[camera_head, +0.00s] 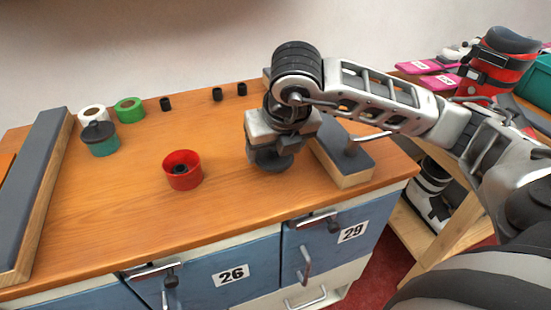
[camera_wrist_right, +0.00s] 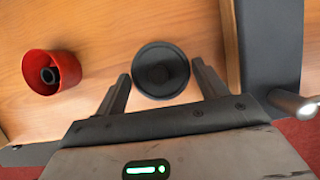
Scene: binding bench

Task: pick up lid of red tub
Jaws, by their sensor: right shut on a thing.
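The red tub (camera_head: 183,172) stands without a lid on the wooden bench, left of my right gripper, with a small black piece inside. It also shows at the left in the wrist view (camera_wrist_right: 52,72). A round dark grey lid with a knob (camera_wrist_right: 160,70) is between the fingers of my right gripper (camera_wrist_right: 160,82), which is shut on it. In the head view the lid (camera_head: 270,160) shows just under the right gripper (camera_head: 272,146), partly hidden by it. Whether the lid touches the bench is hard to tell. My left gripper is not in view.
A teal tub with a dark lid (camera_head: 101,139), a white roll (camera_head: 92,115) and a green roll (camera_head: 130,110) stand at the back left. Several small black cylinders (camera_head: 217,94) stand at the back. Grey-topped bars flank the bench (camera_head: 345,158). The front middle is clear.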

